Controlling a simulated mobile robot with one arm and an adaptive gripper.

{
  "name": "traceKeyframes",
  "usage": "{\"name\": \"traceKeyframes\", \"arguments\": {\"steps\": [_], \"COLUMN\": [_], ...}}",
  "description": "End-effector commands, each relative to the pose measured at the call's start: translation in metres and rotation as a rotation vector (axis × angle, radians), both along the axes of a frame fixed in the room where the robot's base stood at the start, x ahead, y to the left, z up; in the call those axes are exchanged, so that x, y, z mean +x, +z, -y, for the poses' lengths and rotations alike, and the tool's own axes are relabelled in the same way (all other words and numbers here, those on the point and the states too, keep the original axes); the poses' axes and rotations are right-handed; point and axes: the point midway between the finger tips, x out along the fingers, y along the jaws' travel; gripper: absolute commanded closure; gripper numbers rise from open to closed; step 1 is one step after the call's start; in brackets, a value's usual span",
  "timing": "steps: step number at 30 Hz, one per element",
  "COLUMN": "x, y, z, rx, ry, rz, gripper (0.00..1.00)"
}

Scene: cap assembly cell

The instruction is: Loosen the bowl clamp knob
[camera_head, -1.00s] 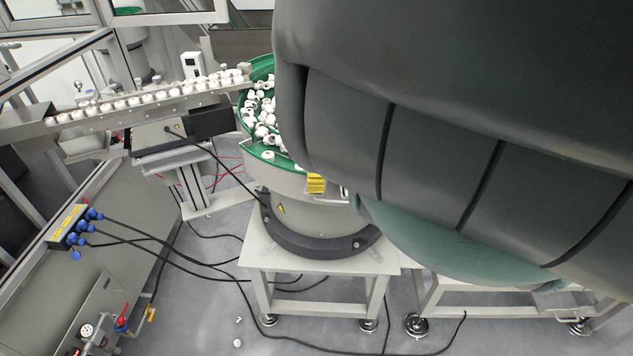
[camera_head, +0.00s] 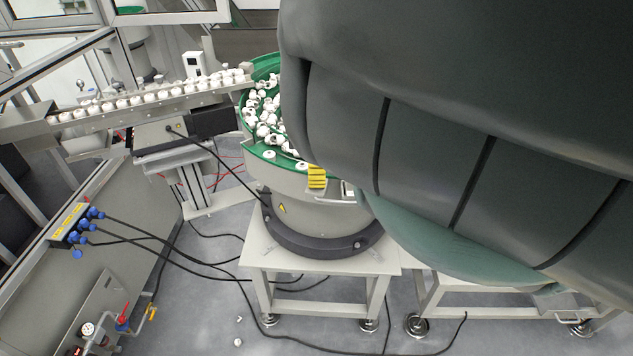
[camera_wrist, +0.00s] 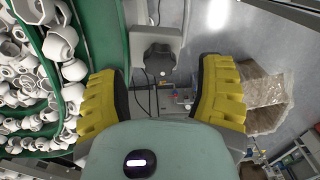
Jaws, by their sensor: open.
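The bowl clamp knob (camera_wrist: 158,58) is dark and lobed. It sits on a light grey block (camera_wrist: 140,42) beside the feeder bowl's green rim (camera_wrist: 108,35) in the wrist view. My gripper (camera_wrist: 160,82) is open, its two yellow fingers wide apart and empty. In the wrist view the knob shows in the gap between the fingers, a little past their tips, with no visible contact. In the head view one yellow finger (camera_head: 317,177) shows at the bowl's outer wall; my arm hides the bowl's right side, and I cannot make out the knob there.
White caps (camera_head: 263,115) lie in the green bowl (camera_head: 252,146), and a row of caps stands on the inclined track (camera_head: 150,103). The bowl's base rests on a light table (camera_head: 320,262). Cables cross the floor. A brown bag-like object (camera_wrist: 264,95) lies right of my fingers.

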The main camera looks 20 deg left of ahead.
Motion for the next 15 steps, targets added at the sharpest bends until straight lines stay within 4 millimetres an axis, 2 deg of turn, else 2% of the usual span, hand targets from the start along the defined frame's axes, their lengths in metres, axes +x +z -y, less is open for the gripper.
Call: {"name": "traceKeyframes", "arguments": {"steps": [3, 9, 15], "x": [0.004, 0.004, 0.002], "y": [0.019, 0.044, 0.05], "z": [0.003, 0.003, 0.003], "rx": [0.002, 0.004, 0.0], "ry": [-0.009, -0.011, -0.008], "rz": [0.007, 0.007, 0.001], "gripper": [0.33, 0.33, 0.33]}}
